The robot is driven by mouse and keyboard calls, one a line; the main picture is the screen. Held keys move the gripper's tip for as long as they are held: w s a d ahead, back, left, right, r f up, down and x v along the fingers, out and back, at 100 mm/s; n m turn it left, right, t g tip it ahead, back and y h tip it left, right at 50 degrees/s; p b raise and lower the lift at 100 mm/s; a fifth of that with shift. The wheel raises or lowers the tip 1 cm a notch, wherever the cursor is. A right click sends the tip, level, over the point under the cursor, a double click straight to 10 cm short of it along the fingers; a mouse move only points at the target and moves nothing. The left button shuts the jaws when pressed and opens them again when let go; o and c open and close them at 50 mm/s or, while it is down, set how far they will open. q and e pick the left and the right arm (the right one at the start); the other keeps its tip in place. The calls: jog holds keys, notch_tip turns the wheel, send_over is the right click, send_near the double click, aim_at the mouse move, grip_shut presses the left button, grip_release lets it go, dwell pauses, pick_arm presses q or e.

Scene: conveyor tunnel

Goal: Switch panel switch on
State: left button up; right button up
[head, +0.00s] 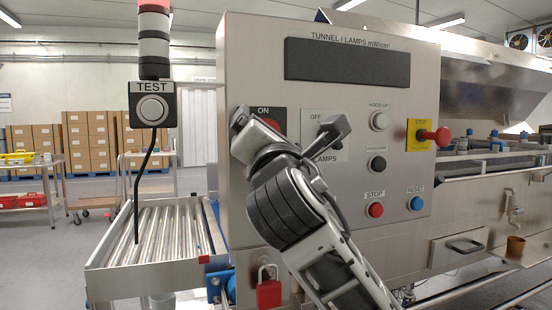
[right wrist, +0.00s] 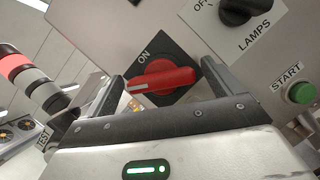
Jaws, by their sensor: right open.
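The red rotary panel switch (right wrist: 165,80) sits on a black plate (right wrist: 150,56) marked ON. In the right wrist view its handle lies nearly level, with a white line at its left end; the ON mark is above it. In the head view the switch (head: 272,124) is mostly hidden behind my gripper. My right gripper (head: 287,124) is open in front of the steel control panel. In the wrist view its fingers (right wrist: 161,86) stand on either side of the red switch, with nothing gripped. I cannot tell whether they touch it. My left gripper is not in view.
A black LAMPS knob (right wrist: 240,10) and green START button (right wrist: 302,92) are close by. The panel also bears a red STOP button (head: 376,210), blue RESET button (head: 417,203) and red mushroom button (head: 436,136). A roller conveyor (head: 170,235) stands left; a red padlock (head: 269,292) hangs below.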

jog(key=b+v, duration=0.3)
jog(key=v, duration=1.2)
jog(key=shift+w+f, duration=0.1)
